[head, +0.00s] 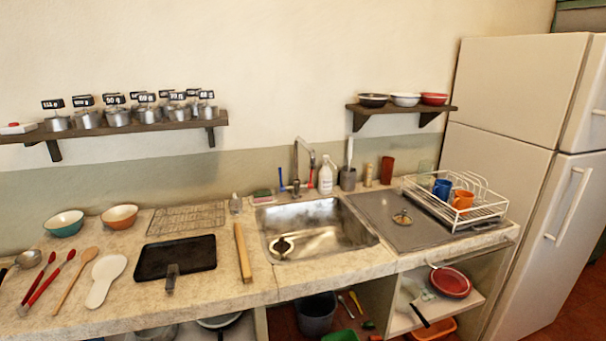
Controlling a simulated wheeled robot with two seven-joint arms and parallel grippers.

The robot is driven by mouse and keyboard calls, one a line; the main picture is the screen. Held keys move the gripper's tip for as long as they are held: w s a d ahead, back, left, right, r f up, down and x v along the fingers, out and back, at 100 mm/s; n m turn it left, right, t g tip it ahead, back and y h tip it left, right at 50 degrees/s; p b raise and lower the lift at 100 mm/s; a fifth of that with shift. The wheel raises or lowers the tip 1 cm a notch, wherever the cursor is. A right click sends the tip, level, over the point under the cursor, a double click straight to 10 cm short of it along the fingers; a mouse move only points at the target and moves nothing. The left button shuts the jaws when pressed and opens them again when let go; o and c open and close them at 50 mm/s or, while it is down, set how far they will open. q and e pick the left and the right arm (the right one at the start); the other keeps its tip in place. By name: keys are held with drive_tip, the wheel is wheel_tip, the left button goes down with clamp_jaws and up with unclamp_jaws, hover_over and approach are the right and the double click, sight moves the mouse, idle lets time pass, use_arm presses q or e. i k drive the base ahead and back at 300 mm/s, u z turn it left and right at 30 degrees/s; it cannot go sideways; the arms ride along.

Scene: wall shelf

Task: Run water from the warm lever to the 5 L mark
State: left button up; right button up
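The metal faucet (297,160) stands behind the sink, its spout arching over the basin. A red lever (311,178) is on its right side and a blue lever (282,178) on its left; both look upright. The steel sink (325,218) has a dark round drain (283,245) at its front left. I cannot make out any water stream or a 5 L mark. A dark grey bucket (315,315) stands under the counter below the sink. Neither of my grippers is in view.
A dish rack (465,222) with blue and orange mugs stands right of the sink. A soap bottle (325,177) stands beside the faucet. Left of the sink are a wooden bar (242,253), a black pan (175,257), bowls and utensils. A shelf (120,132) holds several labelled pots.

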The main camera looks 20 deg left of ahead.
sight(309, 184)
drive_tip(key=z, duration=0.7)
drive_tip(key=i, duration=1.4)
